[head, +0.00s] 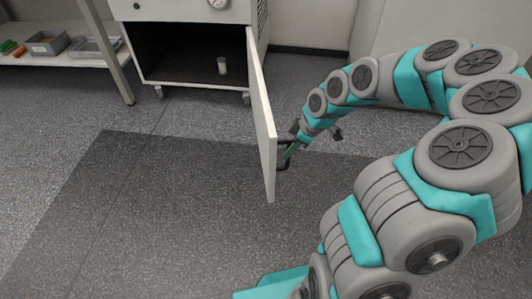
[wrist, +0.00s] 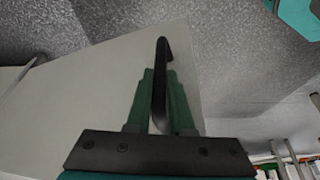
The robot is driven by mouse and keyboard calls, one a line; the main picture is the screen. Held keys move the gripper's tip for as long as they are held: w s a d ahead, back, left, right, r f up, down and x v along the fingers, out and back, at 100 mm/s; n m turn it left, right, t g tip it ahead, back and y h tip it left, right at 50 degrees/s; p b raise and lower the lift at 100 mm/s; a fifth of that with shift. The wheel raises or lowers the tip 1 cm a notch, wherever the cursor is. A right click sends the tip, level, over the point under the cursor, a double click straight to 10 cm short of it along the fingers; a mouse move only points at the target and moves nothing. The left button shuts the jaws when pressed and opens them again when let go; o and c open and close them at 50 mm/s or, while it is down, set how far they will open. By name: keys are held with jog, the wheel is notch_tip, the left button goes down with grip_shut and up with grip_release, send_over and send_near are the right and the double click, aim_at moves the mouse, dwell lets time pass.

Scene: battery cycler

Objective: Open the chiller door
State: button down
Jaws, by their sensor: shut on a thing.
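The chiller (head: 185,12) is a white cabinet on casters at the top of the head view. Its door (head: 262,120) stands wide open, swung out towards me, and I see it nearly edge-on. The dark inside (head: 180,50) of the chiller shows. My gripper (head: 287,152) is at the outer face of the door, near its free edge. In the wrist view, the green fingers (wrist: 162,95) are shut on the black bar handle (wrist: 161,70), one on each side. The pale door panel (wrist: 75,105) fills the left and middle behind it.
A small white container (head: 222,66) stands inside the chiller. A bench (head: 75,55) at the left holds a grey tray (head: 48,44) and small items. The floor (head: 150,220) in front of the chiller and left of the door is clear, with a darker mat area.

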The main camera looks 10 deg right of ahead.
jog(key=shift+d, duration=1.8)
jog(key=c, duration=0.8)
grip_release()
jog(key=shift+r, duration=0.1)
jog(key=v, duration=0.7)
jog(key=shift+r, duration=0.25)
jog(key=shift+d, duration=0.1)
